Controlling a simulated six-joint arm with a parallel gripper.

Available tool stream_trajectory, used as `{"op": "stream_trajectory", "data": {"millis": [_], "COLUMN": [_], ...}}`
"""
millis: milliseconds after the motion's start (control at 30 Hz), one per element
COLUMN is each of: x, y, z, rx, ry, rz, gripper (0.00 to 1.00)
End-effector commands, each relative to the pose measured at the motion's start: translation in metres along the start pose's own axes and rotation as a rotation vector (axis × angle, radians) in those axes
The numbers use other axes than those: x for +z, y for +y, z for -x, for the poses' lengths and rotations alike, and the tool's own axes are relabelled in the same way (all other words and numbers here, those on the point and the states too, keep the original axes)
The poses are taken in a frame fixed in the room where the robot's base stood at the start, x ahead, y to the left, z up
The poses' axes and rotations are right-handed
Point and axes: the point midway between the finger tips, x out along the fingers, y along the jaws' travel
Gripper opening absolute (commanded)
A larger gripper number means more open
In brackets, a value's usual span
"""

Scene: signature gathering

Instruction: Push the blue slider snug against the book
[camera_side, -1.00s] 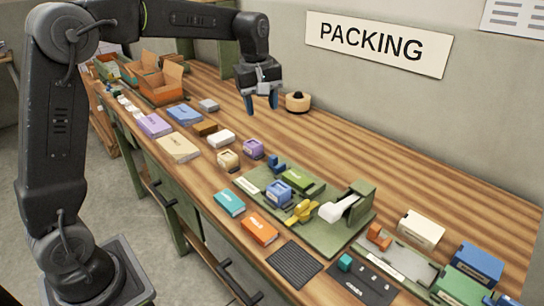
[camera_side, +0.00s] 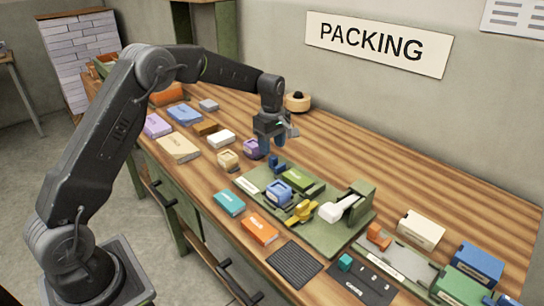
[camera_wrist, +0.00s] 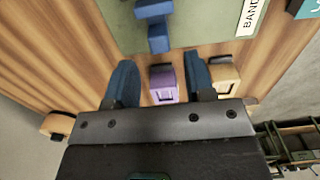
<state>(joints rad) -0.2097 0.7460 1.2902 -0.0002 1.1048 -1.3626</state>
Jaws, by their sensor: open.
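In the wrist view the slider (camera_wrist: 154,22) is at the top, on the board (camera_wrist: 200,20); the book is out of that view. My gripper (camera_side: 272,153) is open and empty above the table, just behind and left of the slider. Its blue fingers (camera_wrist: 161,72) are spread in the wrist view, with the purple block (camera_wrist: 163,84) seen between them.
A purple block (camera_side: 253,148) and a cream block (camera_side: 227,160) stand close to my gripper. Bare wood lies behind the board.

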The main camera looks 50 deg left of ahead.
Motion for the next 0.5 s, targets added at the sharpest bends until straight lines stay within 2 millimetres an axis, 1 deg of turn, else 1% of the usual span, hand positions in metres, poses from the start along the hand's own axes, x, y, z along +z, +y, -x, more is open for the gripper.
{"op": "stream_trajectory", "data": {"millis": [33,200,333,500], "x": [0.0,0.0,0.0,0.0], "y": [0.0,0.0,0.0,0.0], "z": [-0.011,-0.034,-0.042,-0.045], "rx": [-0.003,-0.001,0.001,0.002], "ry": [-0.001,0.0,0.0,0.0], "rz": [0.0,-0.001,-0.001,-0.001], "gripper": [0.49,0.49,0.49,0.49]}}
